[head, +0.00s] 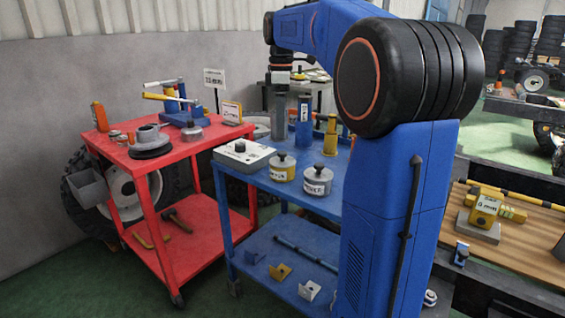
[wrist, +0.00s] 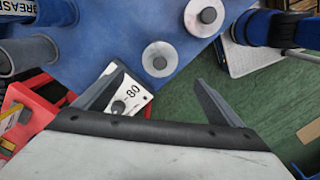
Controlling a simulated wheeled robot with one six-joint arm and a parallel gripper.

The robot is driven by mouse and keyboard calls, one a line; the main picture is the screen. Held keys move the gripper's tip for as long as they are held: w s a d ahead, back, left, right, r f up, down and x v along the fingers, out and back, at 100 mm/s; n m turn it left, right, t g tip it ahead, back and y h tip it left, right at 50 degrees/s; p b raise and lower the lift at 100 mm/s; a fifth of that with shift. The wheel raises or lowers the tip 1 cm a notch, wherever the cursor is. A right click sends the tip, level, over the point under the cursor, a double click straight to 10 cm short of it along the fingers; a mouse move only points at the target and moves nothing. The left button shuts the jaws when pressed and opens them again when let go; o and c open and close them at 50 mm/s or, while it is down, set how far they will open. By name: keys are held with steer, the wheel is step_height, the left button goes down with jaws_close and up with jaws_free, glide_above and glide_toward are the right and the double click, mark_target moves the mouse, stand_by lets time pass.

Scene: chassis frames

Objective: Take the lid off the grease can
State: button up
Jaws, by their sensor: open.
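Two squat cans with knobbed lids stand on the blue cart's top: a yellowish one (head: 283,170) and a grey one (head: 318,182). Their labels are too small to read, so I cannot tell which is the grease can. In the wrist view their round pale lids show from above, one nearer (wrist: 152,67) and one farther (wrist: 190,20). Both lids are on. My gripper (wrist: 160,78) is open and empty, its fingers apart, pointing down above the cart. In the head view it hangs over the cart's back left part.
A white box with a black knob (head: 232,160) sits left of the cans. Tall cylinders (head: 304,128) stand behind; one in the wrist view has a partly cut label like "GREASE" (wrist: 17,8). A red cart (head: 190,145) stands left. Green floor is open beside the blue cart.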

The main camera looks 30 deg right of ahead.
mark_target(282, 152)
step_height(282, 152, down, 11)
steer(key=shift+d+f, duration=0.1)
steer(key=c, duration=1.1)
